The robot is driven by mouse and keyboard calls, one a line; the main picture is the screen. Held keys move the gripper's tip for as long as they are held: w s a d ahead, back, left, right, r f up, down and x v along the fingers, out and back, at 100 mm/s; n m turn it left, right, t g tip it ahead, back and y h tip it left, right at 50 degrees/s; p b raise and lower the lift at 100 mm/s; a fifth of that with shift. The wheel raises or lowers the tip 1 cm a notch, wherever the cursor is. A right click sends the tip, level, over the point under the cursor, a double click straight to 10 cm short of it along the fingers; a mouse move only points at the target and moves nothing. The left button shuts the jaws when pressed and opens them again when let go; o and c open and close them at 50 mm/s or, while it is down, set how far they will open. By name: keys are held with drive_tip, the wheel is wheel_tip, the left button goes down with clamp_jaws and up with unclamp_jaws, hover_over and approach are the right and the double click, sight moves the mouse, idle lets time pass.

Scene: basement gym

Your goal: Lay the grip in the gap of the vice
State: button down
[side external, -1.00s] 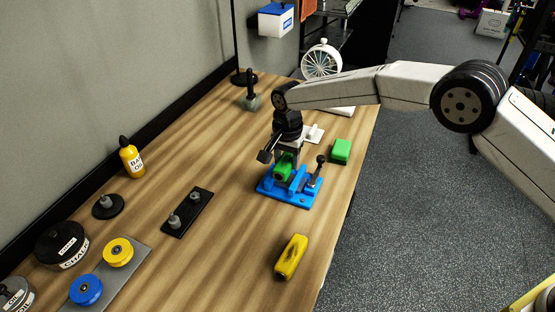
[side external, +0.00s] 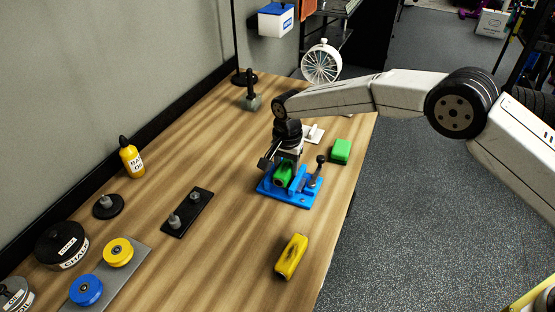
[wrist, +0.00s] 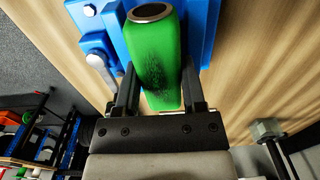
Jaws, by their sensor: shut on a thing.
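The green grip (side external: 284,175) is a ribbed handle with a metal-ringed hole in its end. It lies over the gap of the blue vice (side external: 303,200), between the vice's upright parts. In the wrist view the grip (wrist: 155,60) runs lengthwise, with blue vice parts (wrist: 205,25) on both sides. My gripper (side external: 287,162) is above the vice, shut on the grip, with one finger on each side of it in the wrist view (wrist: 160,88). I cannot tell whether the grip touches the bottom of the gap. The vice's lever with a black knob (side external: 320,163) stands at its right.
A green block (side external: 341,151) and a white piece (side external: 315,134) lie behind the vice. A yellow block (side external: 291,257) lies in front. A black plate with studs (side external: 187,213) is to the left. The bench's right edge is close.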

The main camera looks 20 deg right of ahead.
drive_tip(key=shift+f, duration=0.1)
drive_tip(key=shift+c, duration=0.5)
unclamp_jaws()
drive_tip(key=shift+r, duration=3.95)
drive_tip(key=shift+d, duration=0.1)
